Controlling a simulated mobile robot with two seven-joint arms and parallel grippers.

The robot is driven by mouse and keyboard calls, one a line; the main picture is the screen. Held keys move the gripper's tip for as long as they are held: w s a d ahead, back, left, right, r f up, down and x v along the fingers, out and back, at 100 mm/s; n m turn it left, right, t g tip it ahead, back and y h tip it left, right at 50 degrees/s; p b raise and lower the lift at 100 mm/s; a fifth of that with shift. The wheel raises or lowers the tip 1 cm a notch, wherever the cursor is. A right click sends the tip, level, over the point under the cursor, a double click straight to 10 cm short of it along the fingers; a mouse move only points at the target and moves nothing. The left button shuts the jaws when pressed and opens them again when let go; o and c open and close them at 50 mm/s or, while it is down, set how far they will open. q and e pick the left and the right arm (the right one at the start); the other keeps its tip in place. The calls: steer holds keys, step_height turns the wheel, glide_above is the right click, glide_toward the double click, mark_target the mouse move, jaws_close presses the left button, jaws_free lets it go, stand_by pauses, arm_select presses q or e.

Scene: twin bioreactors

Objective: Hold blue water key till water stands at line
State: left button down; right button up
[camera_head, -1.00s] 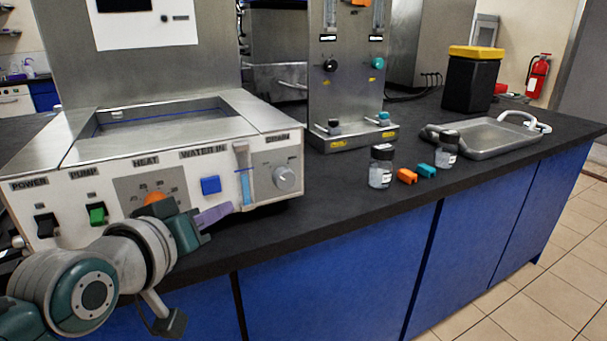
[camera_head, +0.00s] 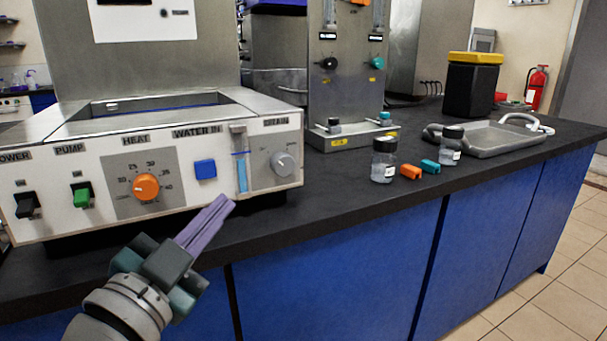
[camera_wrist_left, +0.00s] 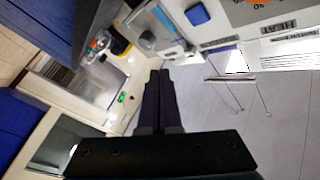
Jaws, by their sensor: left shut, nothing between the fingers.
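The blue water key (camera_head: 205,169) is on the white front panel under the WATER IN label. It also shows at the top of the left wrist view (camera_wrist_left: 197,14). The sight glass (camera_head: 241,172) right of the key shows blue water, its top near a dark line; whether they meet is too small to tell. My left gripper (camera_head: 226,203) is shut and empty, its purple fingers pointing up and right. It is below and right of the key, apart from it. The closed fingers show in the left wrist view (camera_wrist_left: 160,78). My right gripper is not in view.
On the panel are a green PUMP switch (camera_head: 81,195), an orange HEAT knob (camera_head: 146,187) and a grey DRAIN knob (camera_head: 284,163). Two jars (camera_head: 384,160), orange and teal clips (camera_head: 411,172) and a metal tray (camera_head: 487,139) stand right. The bench front is clear.

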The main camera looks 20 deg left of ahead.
mark_target(215, 169)
arm_select(q)
steer(key=shift+w+a, duration=0.1)
steer(key=w+a+b, duration=0.4)
steer(key=w+a, duration=0.1)
steer(key=a, duration=0.1)
steer(key=shift+w+a, duration=0.25)
steer(key=shift+w, duration=0.05)
stand_by(0.3)
stand_by(1.9)
steer(key=shift+w+a, duration=0.3)
steer(key=shift+a, duration=0.05)
steer(key=shift+w+a+b, duration=0.25)
steer(key=shift+a+b, duration=0.05)
steer(key=shift+b, duration=0.15)
stand_by(3.9)
